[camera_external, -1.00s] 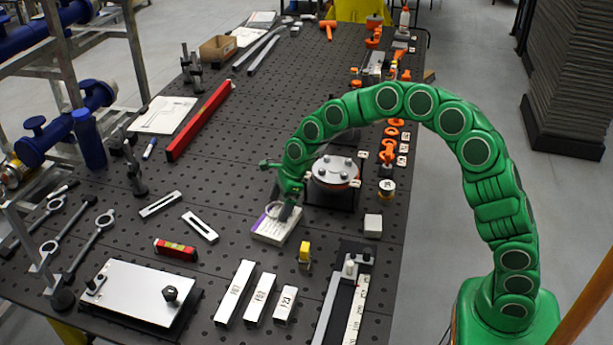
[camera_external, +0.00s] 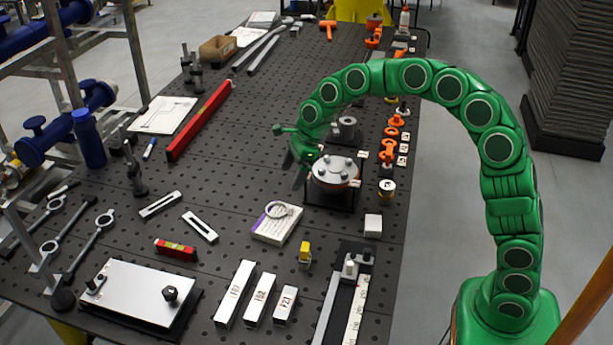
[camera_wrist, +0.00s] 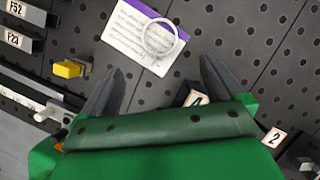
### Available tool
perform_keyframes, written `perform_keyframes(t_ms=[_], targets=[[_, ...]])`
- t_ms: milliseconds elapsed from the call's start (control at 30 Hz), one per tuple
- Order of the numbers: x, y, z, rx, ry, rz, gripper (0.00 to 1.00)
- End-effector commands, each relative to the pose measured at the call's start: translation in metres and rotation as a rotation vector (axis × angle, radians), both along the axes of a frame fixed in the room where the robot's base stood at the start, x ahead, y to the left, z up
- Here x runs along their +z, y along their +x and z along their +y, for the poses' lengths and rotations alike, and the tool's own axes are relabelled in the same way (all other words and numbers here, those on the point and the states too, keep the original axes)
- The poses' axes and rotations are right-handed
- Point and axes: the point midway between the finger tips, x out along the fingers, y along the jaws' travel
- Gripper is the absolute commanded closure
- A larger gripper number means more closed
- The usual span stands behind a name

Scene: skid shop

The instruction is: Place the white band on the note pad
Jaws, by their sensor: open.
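The white band (camera_external: 279,210) is a thin ring lying on the note pad (camera_external: 272,228), a white pad with a purple edge, on the perforated table. In the wrist view the band (camera_wrist: 158,38) lies flat on the pad (camera_wrist: 130,31), near its purple edge and partly over it. My gripper (camera_external: 295,172) is above and behind the pad in the external view, apart from both. In the wrist view its fingers (camera_wrist: 155,82) are spread wide with nothing between them.
A round bolted flange (camera_external: 335,172) on a dark stand is right beside my gripper. A yellow piece (camera_external: 305,252), numbered bars (camera_external: 259,298) and a white block (camera_external: 373,225) stand nearer the front. Bare table lies left of the pad.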

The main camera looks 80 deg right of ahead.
Motion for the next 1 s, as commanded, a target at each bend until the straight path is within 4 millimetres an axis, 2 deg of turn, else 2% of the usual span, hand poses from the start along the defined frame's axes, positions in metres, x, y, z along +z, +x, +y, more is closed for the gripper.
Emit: perform_keyframes(t_ms=[267,367,467,700,1000], targets=[[0.007,-0.003,0.000,0.004,0.000,0.001,0.05],[0.010,-0.008,0.007,0.044,-0.011,-0.001,0.05],[0.018,-0.022,0.025,0.146,-0.037,-0.005,0.05],[0.037,-0.079,0.084,0.539,-0.134,-0.022,0.05],[0.052,-0.164,0.138,1.033,-0.246,-0.042,0.05]])
